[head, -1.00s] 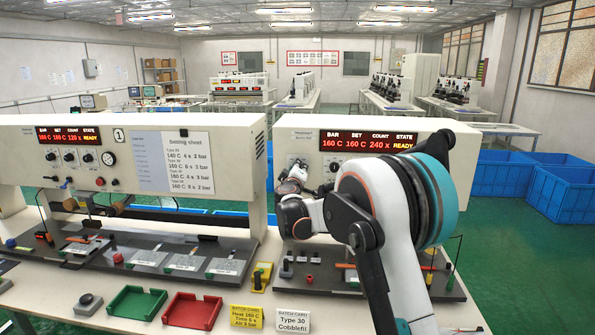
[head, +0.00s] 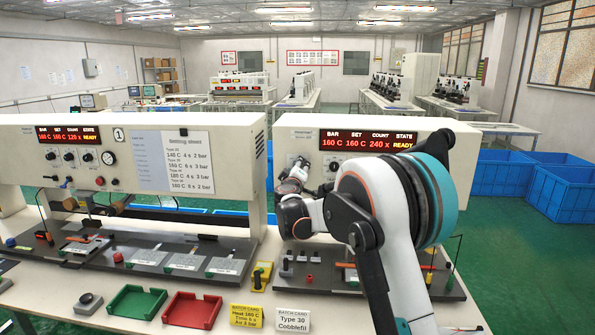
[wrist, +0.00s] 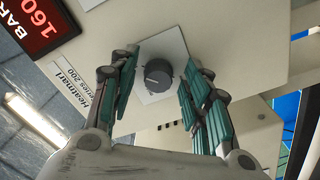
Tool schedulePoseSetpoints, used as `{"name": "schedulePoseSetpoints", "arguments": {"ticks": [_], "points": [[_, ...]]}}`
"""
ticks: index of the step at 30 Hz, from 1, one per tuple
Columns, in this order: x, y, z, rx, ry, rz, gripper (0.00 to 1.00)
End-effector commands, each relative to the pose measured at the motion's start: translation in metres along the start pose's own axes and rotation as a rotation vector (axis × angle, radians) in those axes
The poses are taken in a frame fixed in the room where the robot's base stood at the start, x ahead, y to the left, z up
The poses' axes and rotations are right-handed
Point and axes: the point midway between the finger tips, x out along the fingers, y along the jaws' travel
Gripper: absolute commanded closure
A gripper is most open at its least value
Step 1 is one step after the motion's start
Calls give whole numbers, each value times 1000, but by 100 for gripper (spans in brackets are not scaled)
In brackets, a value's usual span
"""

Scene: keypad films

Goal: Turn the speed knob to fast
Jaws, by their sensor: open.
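A dark round knob (wrist: 158,76) sits on a pale square plate (wrist: 150,48) on the right machine's front, in the wrist view. Any speed marks around it are too small to read. My gripper (wrist: 160,85) is open, with one teal-padded finger on each side of the knob. I cannot tell whether either finger touches it. In the head view my gripper (head: 294,176) is at the left part of the right machine's panel (head: 300,148); my arm hides much of that panel and the knob cannot be made out.
The right machine's red display (head: 367,141) reads 160 C, 160 C, 240 x, READY. The left machine (head: 25,160) stands beside it with its own knobs. Green (head: 135,303) and red (head: 192,311) trays and yellow (head: 246,316) and white (head: 293,318) batch cards lie in front.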

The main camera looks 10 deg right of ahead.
Motion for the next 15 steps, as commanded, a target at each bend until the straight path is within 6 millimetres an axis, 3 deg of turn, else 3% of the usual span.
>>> {"name": "schedulePoseSetpoints", "arguments": {"ticks": [7,15], "points": [[-16,0,-1,-1,1,-1,56],[-70,0,-1,0,1,-1,56]]}}
